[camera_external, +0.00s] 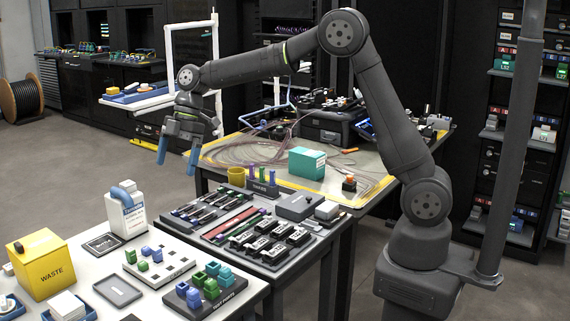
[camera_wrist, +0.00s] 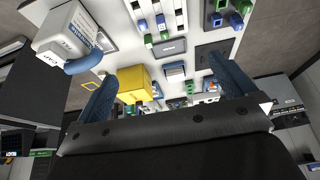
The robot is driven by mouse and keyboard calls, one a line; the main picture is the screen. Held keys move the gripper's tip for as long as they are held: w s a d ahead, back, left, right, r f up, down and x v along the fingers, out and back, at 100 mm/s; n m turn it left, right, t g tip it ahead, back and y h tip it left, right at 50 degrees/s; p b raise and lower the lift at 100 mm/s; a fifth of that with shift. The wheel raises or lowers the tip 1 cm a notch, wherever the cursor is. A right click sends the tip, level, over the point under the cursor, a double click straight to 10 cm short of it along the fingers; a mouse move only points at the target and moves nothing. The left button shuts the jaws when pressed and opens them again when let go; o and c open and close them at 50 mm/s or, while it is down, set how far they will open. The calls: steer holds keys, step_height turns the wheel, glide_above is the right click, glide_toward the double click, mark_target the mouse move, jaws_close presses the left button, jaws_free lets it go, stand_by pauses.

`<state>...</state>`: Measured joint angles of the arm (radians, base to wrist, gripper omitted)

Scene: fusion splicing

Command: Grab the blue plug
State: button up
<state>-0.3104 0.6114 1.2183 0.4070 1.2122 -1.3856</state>
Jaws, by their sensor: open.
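My gripper (camera_external: 178,155) is open and empty, with blue fingers pointing down. It hangs in the air above and behind the front table; its fingers also show in the wrist view (camera_wrist: 162,70). A blue plug (camera_external: 145,251) stands on the white board (camera_external: 178,257) with another blue plug (camera_external: 157,256) and a green one (camera_external: 143,266) beside it. These small plugs appear at the top of the wrist view, a blue one (camera_wrist: 161,22) among them. More blue pieces (camera_external: 211,289) sit in the dark block (camera_external: 238,292). I cannot tell which blue piece the task names. My gripper touches none.
A yellow waste bin (camera_external: 42,265) and a white bottle with a blue spout (camera_external: 127,211) stand on the front table. A grey tray (camera_external: 118,291) lies before the board. The dark middle table (camera_external: 275,269) holds tools and modules. A teal box (camera_external: 307,163) sits farther back.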

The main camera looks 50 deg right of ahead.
steer(key=c, duration=1.2)
steer(key=h, duration=0.4)
glide_above(156, 248)
step_height(156, 248, down, 5)
steer(key=shift+s+f+h, duration=0.1)
steer(key=shift+s+h, duration=0.05)
steer(key=shift+h, duration=0.15)
step_height(156, 248, down, 17)
steer(key=shift+r, duration=0.1)
steer(key=shift+c, duration=0.3)
